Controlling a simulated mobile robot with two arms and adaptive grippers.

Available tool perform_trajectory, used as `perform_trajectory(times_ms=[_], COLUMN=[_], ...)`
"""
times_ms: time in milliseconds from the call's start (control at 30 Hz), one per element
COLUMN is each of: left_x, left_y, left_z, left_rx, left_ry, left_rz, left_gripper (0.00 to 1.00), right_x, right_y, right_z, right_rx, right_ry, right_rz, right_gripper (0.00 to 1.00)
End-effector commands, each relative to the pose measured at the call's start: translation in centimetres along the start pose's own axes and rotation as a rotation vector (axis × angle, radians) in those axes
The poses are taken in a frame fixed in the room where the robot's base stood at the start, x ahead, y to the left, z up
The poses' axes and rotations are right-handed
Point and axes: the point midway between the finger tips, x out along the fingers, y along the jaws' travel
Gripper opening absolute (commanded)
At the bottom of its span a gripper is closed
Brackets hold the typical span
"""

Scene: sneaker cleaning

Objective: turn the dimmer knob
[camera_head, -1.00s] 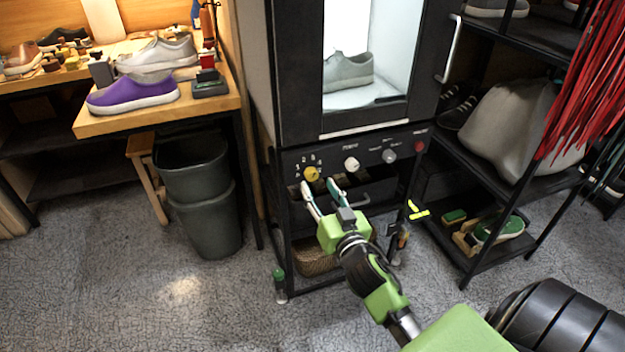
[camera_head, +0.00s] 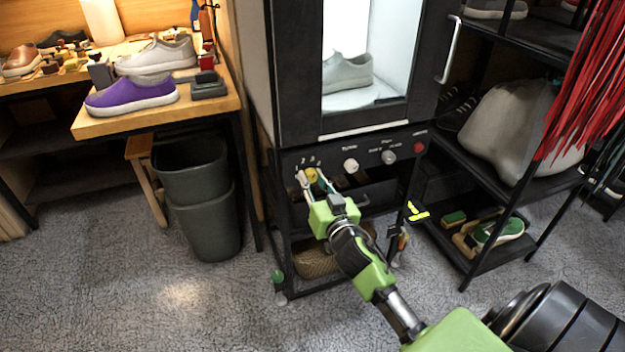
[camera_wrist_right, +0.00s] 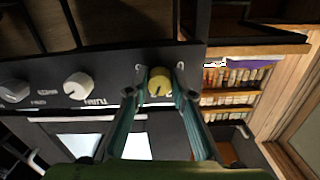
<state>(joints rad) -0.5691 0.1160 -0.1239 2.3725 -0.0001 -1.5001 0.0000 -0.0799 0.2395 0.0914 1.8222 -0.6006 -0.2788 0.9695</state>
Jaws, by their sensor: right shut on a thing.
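The yellow knob (camera_head: 311,175) is the leftmost knob on the black control panel (camera_head: 333,157) under the lit cabinet. My right gripper (camera_head: 312,179) reaches up to it from below and is shut on it. In the right wrist view, the yellow knob (camera_wrist_right: 159,84) sits between the two fingertips of my right gripper (camera_wrist_right: 160,82), one finger on each side. A dark mark shows on the knob face there. The printed word beside the yellow knob is hidden or too small to read. My left gripper is not in view.
Two pale knobs, a white one (camera_head: 350,165) and a grey one (camera_head: 388,157), and a red button (camera_head: 419,147) lie along the panel to the right. A dark bin (camera_head: 205,205) stands at left. A shoe rack (camera_head: 480,245) stands at right.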

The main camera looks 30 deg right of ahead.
Motion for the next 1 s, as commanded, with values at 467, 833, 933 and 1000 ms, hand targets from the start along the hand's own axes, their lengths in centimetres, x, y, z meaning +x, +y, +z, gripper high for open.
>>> perform_trajectory(times_ms=[467, 833, 933, 1000], left_x=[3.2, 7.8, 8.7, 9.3], left_y=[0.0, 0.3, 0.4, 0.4], left_z=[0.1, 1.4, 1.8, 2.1], left_rx=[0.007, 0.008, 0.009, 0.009], left_ry=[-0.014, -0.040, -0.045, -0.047], left_rz=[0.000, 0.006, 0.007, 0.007], left_gripper=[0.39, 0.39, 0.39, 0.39], right_x=[0.0, 0.0, 0.0, 0.0], right_y=[0.0, 0.1, 0.1, 0.1], right_z=[-0.2, -0.2, -0.2, -0.2], right_rx=[-0.174, -0.487, -0.562, -0.608], right_ry=[0.000, 0.000, 0.001, 0.002], right_rz=[0.000, 0.001, 0.000, 0.000], right_gripper=[0.01, 0.01, 0.01, 0.01])
